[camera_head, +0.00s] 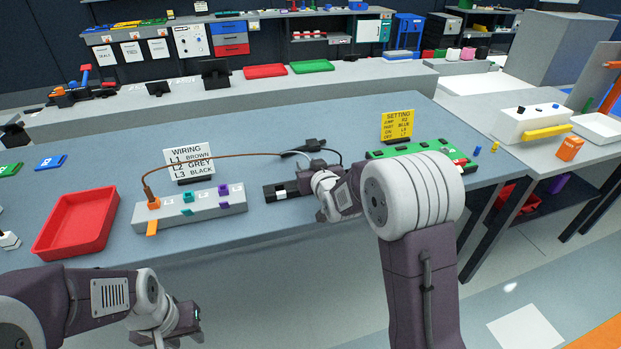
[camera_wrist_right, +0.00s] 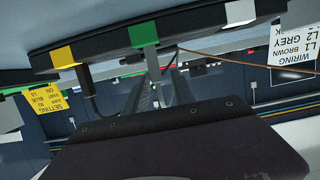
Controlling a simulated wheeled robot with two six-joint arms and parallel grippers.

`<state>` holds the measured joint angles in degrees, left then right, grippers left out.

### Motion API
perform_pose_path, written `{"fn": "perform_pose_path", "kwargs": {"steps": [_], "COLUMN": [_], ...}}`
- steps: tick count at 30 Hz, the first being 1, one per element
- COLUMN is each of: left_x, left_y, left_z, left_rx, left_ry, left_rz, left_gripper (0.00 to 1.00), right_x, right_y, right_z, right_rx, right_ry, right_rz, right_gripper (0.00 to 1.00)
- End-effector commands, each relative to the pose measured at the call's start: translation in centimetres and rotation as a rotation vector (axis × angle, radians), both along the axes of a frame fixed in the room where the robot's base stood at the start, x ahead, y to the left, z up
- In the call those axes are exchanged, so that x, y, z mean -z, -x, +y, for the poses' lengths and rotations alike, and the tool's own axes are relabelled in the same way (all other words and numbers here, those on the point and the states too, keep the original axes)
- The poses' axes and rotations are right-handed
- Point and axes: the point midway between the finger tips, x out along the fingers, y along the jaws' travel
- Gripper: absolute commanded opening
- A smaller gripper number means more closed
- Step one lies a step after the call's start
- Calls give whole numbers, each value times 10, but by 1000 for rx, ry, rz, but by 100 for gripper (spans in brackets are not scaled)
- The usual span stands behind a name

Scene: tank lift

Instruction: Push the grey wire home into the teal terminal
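The teal terminal (camera_head: 187,197) is in the middle of the grey terminal block (camera_head: 215,208), between an orange terminal (camera_head: 153,203) and a purple one. The brown wire (camera_head: 210,157) runs into the orange terminal. The grey wire (camera_head: 310,156) curves from the cable down behind my right gripper (camera_head: 305,186), at the black holder (camera_head: 270,192). In the right wrist view, a grey strip (camera_wrist_right: 152,62) below the holder's green mark lies between my right fingers (camera_wrist_right: 163,88), which look apart. Whether it is the wire's end is unclear. My left gripper (camera_head: 192,317) is low, away from the block; its fingers are unclear.
A wiring sign (camera_head: 188,163) stands behind the block. A red tray (camera_head: 76,222) is to its left. A green board (camera_head: 410,149) and a yellow setting sign (camera_head: 397,125) are to the right. The black wire (camera_head: 340,156) arches close to my right arm.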

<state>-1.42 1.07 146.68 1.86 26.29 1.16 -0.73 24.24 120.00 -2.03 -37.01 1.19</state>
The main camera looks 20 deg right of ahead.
Motion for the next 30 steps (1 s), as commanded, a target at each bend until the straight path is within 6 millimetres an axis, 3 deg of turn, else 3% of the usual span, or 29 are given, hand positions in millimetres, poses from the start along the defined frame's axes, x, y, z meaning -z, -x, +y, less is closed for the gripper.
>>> {"fn": "perform_pose_path", "kwargs": {"steps": [3,9,13,23,30], "left_x": [-1,-1,-1,-1,-6], "left_y": [0,0,0,0,0], "left_z": [0,0,0,0,0], "left_rx": [0,0,0,0,0], "left_ry": [0,0,0,0,0], "left_rz": [0,0,0,0,0], "left_gripper": [36,36,36,36,36], "right_x": [3,3,3,3,-24], "right_y": [-11,-12,-12,-12,-12], "right_z": [0,0,0,0,0], "right_rx": [0,1,1,1,1], "right_ry": [0,-1,-1,-1,-1], "right_rz": [-1,-1,-1,-1,-5], "right_gripper": [31,31,0,0,0]}}
